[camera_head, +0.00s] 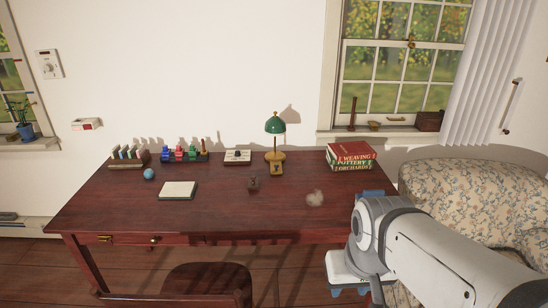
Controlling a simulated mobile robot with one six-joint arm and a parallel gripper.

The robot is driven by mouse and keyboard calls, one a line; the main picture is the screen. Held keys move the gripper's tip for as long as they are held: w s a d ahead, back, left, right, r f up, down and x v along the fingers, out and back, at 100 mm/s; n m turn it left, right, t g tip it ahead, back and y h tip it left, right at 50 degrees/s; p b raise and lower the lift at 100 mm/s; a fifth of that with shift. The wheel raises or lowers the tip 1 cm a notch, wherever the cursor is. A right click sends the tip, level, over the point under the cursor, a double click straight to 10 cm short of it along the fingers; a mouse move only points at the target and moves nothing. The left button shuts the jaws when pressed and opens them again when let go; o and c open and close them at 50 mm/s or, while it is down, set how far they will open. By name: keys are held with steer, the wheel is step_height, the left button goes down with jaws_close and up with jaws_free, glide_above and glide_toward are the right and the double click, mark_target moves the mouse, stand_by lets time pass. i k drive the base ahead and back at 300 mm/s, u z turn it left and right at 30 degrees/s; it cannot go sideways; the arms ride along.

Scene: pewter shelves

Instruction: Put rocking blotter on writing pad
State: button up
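A small dark object with a knob-like top (254,183), which looks like the rocking blotter, stands near the middle of the desk. It is too small to make out in detail. The writing pad (178,190), pale with a dark green edge, lies flat to its left, apart from it, with nothing on top. My arm reaches in from the lower right over the desk's right end.
The dark red desk (215,215) has a green lamp (275,124), books (351,156), a blue ball (149,174) and a crumpled pale ball (315,198). Several small items line its back. A chair (205,280) stands in front; a floral sofa (455,195) is at right.

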mark_target(177, 188)
steer(key=z, duration=0.25)
steer(key=i, duration=0.9)
steer(key=z, duration=0.2)
